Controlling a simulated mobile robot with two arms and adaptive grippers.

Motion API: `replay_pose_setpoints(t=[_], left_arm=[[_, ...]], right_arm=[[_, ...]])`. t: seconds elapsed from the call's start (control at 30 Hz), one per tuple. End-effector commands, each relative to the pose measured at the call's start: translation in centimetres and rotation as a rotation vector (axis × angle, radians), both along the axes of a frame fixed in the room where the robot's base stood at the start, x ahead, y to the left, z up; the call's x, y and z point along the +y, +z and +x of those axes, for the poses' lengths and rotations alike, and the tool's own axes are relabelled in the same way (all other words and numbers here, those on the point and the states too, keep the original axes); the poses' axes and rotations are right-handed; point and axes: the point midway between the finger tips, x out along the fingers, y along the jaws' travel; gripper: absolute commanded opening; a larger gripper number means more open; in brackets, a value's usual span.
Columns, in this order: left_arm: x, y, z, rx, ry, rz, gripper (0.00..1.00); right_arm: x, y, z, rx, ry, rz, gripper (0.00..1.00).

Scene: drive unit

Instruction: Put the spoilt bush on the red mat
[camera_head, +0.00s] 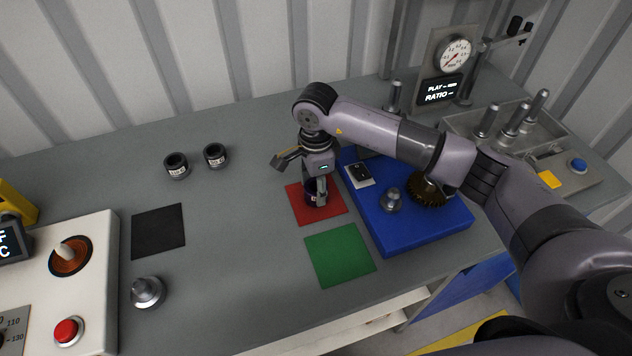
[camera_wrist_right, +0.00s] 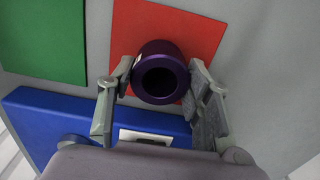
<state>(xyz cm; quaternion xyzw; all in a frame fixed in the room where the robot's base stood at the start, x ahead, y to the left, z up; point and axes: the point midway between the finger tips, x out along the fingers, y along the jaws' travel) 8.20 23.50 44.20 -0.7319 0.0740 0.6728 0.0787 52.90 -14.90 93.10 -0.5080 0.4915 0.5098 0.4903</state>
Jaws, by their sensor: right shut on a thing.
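The red mat (camera_head: 330,210) lies on the grey bench, left of the blue fixture block; it also shows in the right wrist view (camera_wrist_right: 205,38). A dark purple bush (camera_wrist_right: 160,72), a short hollow cylinder, is between the fingers of my right gripper (camera_wrist_right: 165,88). In the head view the bush (camera_head: 311,189) is mostly hidden by the fingers and appears over the red mat. My right gripper (camera_head: 317,194) points down and is shut on it. I cannot tell whether the bush touches the mat. My left gripper is not in view.
A green mat (camera_head: 340,256) lies in front of the red one, a black mat (camera_head: 158,231) to the left. Two dark bushes (camera_head: 176,165) (camera_head: 215,155) stand behind. The blue block (camera_head: 420,228) carries a gear (camera_head: 428,191). A white console (camera_head: 95,300) stands left.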

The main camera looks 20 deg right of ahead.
Motion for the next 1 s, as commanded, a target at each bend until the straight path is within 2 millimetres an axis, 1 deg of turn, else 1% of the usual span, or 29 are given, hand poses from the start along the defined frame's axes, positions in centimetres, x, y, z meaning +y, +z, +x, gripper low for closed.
replay_pose_setpoints(t=[0.13, 0.27, 0.3, 0.57, 0.83, 0.93, 1.0], left_arm=[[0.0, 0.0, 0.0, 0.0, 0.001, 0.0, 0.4], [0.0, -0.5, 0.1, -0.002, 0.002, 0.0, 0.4], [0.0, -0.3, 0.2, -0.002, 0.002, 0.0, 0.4], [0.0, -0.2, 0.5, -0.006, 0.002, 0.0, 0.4], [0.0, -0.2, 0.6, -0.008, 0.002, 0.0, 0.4], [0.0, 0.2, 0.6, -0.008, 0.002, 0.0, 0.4], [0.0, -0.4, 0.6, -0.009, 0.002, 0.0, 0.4]], right_arm=[[0.0, 0.2, 0.1, -0.003, 0.0, 0.001, 0.21], [0.0, -0.2, 0.1, -0.003, -0.001, 0.001, 0.21], [0.0, -0.1, 0.1, -0.002, -0.001, 0.0, 0.48], [0.0, -0.1, 0.1, -0.001, -0.001, 0.0, 0.66], [0.0, -0.1, 0.1, -0.001, -0.001, 0.0, 0.66], [0.0, 0.3, 0.1, -0.001, -0.001, 0.0, 0.66], [-0.1, 0.8, 0.2, -0.005, -0.002, -0.001, 0.66]])
